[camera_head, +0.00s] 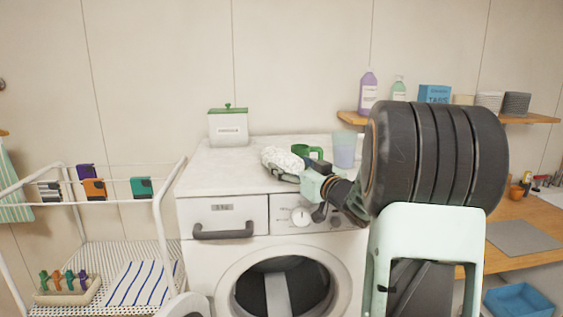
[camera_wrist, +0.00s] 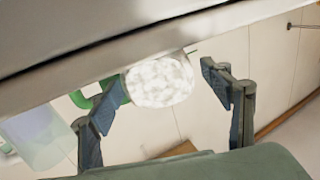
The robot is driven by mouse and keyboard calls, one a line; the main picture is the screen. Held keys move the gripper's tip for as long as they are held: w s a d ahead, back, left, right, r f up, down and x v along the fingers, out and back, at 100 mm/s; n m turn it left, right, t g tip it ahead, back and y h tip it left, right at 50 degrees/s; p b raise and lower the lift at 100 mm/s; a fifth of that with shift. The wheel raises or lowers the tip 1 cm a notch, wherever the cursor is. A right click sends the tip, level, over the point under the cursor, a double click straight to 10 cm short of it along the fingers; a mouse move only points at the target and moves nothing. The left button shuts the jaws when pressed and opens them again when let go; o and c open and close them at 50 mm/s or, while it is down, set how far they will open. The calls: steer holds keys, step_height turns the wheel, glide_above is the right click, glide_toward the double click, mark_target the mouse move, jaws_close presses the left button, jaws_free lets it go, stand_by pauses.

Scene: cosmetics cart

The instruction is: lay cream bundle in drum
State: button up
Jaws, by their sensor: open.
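The cream bundle (camera_head: 281,159), a pale, bumpy rounded lump, is on top of the washing machine (camera_head: 225,180) near its middle. It also shows in the wrist view (camera_wrist: 160,82), between and beyond my fingertips. My gripper (camera_head: 288,174) is open at the bundle's near side, low over the machine's front top edge. In the wrist view the two fingers (camera_wrist: 160,88) stand apart on either side of the bundle; contact cannot be told. The drum (camera_head: 292,287) is behind the round front opening, with its dark inside showing and something grey in front of it.
A green mug (camera_head: 306,150) and a translucent cup (camera_head: 344,151) stand right of the bundle. A green-lidded container (camera_head: 228,127) stands at the back left. A white drying rack (camera_head: 165,215) is at the left; a wooden counter (camera_head: 535,213) is at the right.

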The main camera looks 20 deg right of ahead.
steer(key=shift+r, duration=0.1)
steer(key=c, duration=1.5)
steer(key=shift+a+r, duration=0.1)
steer(key=shift+r, duration=0.15)
